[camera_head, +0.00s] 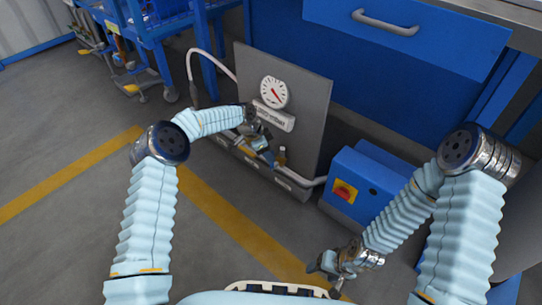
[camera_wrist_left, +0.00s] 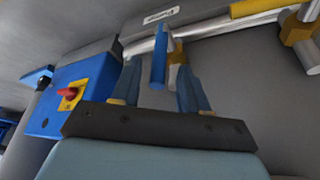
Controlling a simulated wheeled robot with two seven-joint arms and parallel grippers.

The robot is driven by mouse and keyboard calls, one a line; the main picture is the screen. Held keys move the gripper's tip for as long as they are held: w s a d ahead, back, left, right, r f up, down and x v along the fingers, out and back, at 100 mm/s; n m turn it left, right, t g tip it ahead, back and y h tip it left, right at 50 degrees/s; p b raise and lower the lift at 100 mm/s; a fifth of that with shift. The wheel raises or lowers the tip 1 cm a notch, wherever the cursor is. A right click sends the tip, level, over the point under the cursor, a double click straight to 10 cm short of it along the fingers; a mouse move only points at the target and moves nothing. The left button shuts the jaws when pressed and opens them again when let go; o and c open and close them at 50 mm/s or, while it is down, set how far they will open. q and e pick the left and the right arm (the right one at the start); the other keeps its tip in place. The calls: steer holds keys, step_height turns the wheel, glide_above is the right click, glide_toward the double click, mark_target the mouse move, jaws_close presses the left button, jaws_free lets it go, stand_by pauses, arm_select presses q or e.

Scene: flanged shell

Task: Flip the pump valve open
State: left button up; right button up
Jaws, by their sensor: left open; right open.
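The pump valve shows in the left wrist view as a blue lever (camera_wrist_left: 159,58) on a silver pipe, with a brass-coloured body (camera_wrist_left: 178,75) beside it. My left gripper (camera_wrist_left: 158,80) is open, its two fingers on either side of the lever in that picture; I cannot tell whether either touches it. In the head view my left gripper (camera_head: 264,146) is at the low front of the grey panel (camera_head: 312,100) and partly hides the valve. My right gripper (camera_head: 333,274) is open and empty, low over the floor, apart from the pump.
A white gauge (camera_head: 274,92) with a red needle is on the panel. A blue box (camera_head: 358,186) with a red switch (camera_head: 345,192) on yellow stands right of it. A blue drawer cabinet (camera_head: 420,60) is behind, a blue cart (camera_head: 165,45) at back left. The floor at left is clear.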

arm_select(q)
steer(key=p+v, duration=0.1)
steer(key=v, duration=0.9)
steer(key=shift+r, duration=0.15)
steer(key=s+d+f+n+h+p, duration=0.1)
steer(key=s+d+f+n+p, duration=0.2)
steer(key=s, duration=0.5)
steer(key=s+d+f+n+p, duration=0.1)
steer(key=s+f+n+p, duration=0.25)
steer(key=s, duration=0.35)
steer(key=s+a+n+p, duration=0.2)
steer(key=s+n, duration=0.2)
steer(key=s, duration=0.6)
steer(key=s+a+n+y+p, duration=0.1)
steer(key=s+n, duration=0.4)
steer(key=s, duration=0.6)
steer(key=shift+s+a+r+g+p, duration=0.2)
steer(key=shift+a+g+p, duration=0.1)
steer(key=shift+a+p, duration=0.65)
steer(key=shift+d, duration=0.15)
